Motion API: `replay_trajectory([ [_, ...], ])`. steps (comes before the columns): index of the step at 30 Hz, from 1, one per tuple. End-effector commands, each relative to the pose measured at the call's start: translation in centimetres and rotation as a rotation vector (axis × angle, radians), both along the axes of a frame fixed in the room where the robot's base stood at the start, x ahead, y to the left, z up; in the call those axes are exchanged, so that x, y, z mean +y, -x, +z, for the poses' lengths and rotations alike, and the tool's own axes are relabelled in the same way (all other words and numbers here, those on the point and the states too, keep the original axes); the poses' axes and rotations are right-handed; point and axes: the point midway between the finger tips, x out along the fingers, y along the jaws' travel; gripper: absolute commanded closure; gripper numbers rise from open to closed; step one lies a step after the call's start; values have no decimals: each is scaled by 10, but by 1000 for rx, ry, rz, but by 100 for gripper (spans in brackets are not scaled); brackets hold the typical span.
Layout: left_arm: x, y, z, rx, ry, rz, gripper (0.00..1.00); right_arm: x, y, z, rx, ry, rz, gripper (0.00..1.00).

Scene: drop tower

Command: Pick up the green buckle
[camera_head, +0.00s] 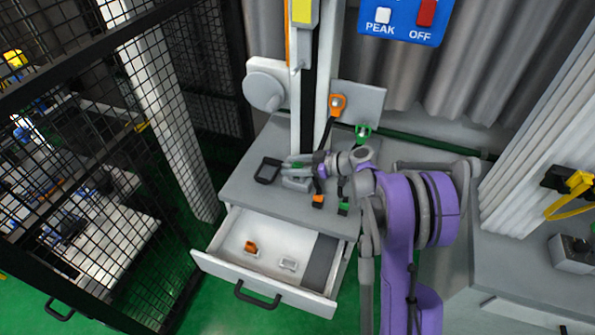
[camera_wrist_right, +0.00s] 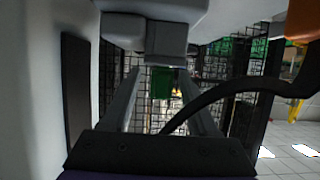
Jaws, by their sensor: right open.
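My right gripper (camera_head: 294,170) reaches left over the grey worktop, with its fingers apart. In the right wrist view a green block (camera_wrist_right: 161,83) shows between the fingers of my right gripper (camera_wrist_right: 160,95); I cannot tell whether it touches them. In the head view, a green buckle-like end (camera_head: 343,208) on a dark strap lies near the worktop's front edge, beside an orange end (camera_head: 318,200). A green fitting (camera_head: 363,131) and an orange fitting (camera_head: 337,103) sit higher on the back. I cannot tell which green part is the one between the fingers. My left gripper is not in view.
An open drawer (camera_head: 217,262) below the worktop holds a small orange piece (camera_head: 251,247) and a white piece (camera_head: 288,263). A black frame-shaped item (camera_head: 267,171) lies left of the gripper. A white column (camera_head: 303,90) rises behind. A black mesh fence (camera_head: 100,170) stands at left.

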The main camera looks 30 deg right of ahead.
Motion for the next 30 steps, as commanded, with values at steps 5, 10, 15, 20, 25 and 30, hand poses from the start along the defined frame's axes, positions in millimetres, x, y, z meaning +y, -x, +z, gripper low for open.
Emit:
replay_trajectory([
  [5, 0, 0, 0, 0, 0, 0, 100, 10, -11, -6, 1, -1, 0, 40],
  [10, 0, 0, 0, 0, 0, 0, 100, 10, -11, -6, 1, -1, 0, 42],
  [15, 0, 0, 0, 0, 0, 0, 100, 10, -11, -5, 0, 0, 0, 72],
  [20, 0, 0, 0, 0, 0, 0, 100, 10, -11, -5, 0, 0, 0, 100],
  [25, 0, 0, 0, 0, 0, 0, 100, 10, -10, -5, 0, 0, 1, 100],
  [30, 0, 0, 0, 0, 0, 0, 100, 10, -10, -5, 0, 0, 1, 100],
])
